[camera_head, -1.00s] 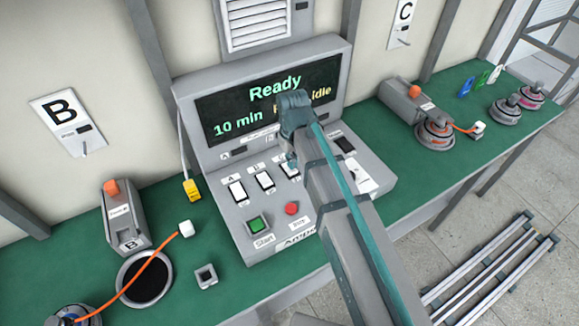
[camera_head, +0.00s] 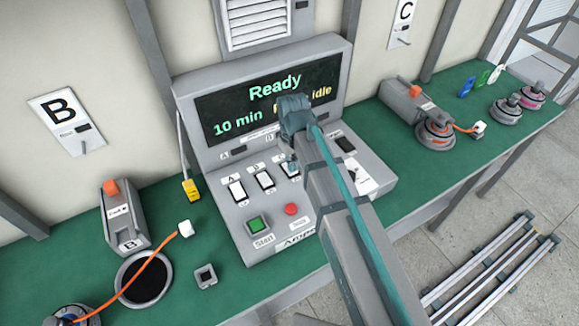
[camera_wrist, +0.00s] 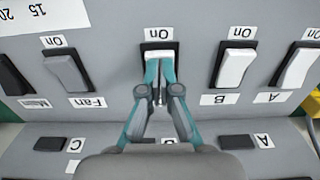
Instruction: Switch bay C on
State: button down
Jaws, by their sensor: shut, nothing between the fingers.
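My gripper (camera_wrist: 160,62) is shut and empty, pointing at a white rocker switch (camera_wrist: 157,50) in the middle of the wrist view. The fingertips overlap this rocker beside its "On" label; I cannot tell whether they press it. Its own name label is hidden behind the fingers. It stands between the switch labelled B (camera_wrist: 236,68) and the one labelled Fan (camera_wrist: 67,70). The A switch (camera_wrist: 298,66) is beyond B. In the head view, my arm hides part of this third rocker (camera_head: 289,169), right of the A (camera_head: 237,191) and B (camera_head: 264,181) rockers.
The console screen (camera_head: 225,110) reads "Ready" and "10 min". A green Start button (camera_head: 257,224) and red button (camera_head: 291,209) lie in front of the switches. Dark bars labelled C (camera_wrist: 50,144) and A (camera_wrist: 237,141) show in the wrist view. Wall sign C (camera_head: 404,12) is at right.

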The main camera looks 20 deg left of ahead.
jog(key=shift+f, duration=0.45)
jog(key=shift+r, duration=0.15)
jog(key=shift+r+p, duration=2.35)
jog(key=shift+r, duration=1.05)
